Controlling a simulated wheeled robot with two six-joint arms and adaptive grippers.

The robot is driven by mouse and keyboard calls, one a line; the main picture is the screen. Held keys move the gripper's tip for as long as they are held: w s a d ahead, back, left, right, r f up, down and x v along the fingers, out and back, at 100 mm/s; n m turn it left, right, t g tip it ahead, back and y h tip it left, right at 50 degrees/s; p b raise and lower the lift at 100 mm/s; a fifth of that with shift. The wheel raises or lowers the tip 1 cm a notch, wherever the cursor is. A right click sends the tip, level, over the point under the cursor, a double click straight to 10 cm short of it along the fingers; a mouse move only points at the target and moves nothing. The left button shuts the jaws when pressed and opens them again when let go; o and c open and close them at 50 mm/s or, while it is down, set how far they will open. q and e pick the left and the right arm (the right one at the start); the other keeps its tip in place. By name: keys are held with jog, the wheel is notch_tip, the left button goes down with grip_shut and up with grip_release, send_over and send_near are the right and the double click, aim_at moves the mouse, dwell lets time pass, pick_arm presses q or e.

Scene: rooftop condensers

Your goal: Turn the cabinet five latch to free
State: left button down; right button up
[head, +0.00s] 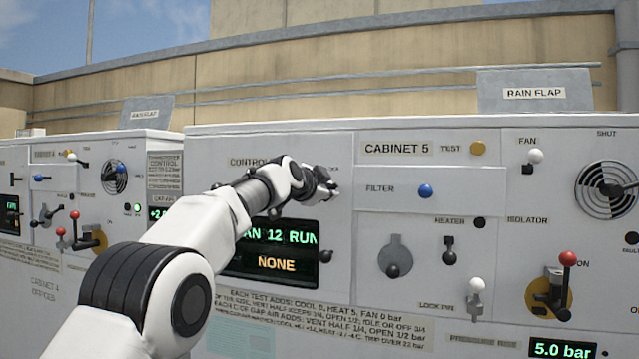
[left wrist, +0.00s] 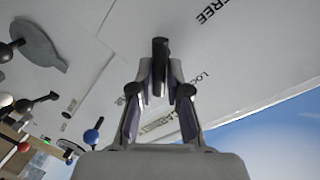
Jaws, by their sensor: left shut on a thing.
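Cabinet five (head: 400,149) is the white unit in the middle and right of the head view. My left gripper (head: 326,186) is up against its panel, left of the cabinet 5 label. In the left wrist view the gripper (left wrist: 160,88) is shut on a dark latch handle (left wrist: 160,52), which stands between the fingertips. The printed word FREE (left wrist: 216,11) is up and right of the handle, and a word starting LOC (left wrist: 190,82) is beside the right finger. In the head view the gripper hides the latch. My right gripper is not in view.
A display (head: 275,262) reading RUN and NONE is below my left arm. A blue filter knob (head: 425,191), a red-tipped isolator lever (head: 567,259) and a round fan grille (head: 606,189) are to the right. Cabinet 4 (head: 60,265) stands at the left.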

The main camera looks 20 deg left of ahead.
aim_at(339, 206)
pick_arm(q)
jog(key=m, duration=0.1)
jog(key=f+m, duration=0.1)
jog(key=f+m+y, duration=0.1)
jog(key=shift+s+d+f+g, duration=0.15)
jog(key=shift+d+f+g, duration=0.05)
jog(key=shift+d+g, duration=0.1)
jog(key=shift+d+f+m+y, duration=0.15)
jog(key=shift+m+y, duration=0.15)
jog(key=shift+m, duration=0.8)
jog(key=shift+f+m, duration=0.1)
jog(key=shift+m, duration=0.6)
jog(key=c, duration=1.1)
grip_release()
jog(key=shift+w+d+f, duration=0.15)
jog(key=shift+w+d, duration=0.05)
jog(key=shift+w, duration=0.15)
jog(key=shift+d, duration=0.15)
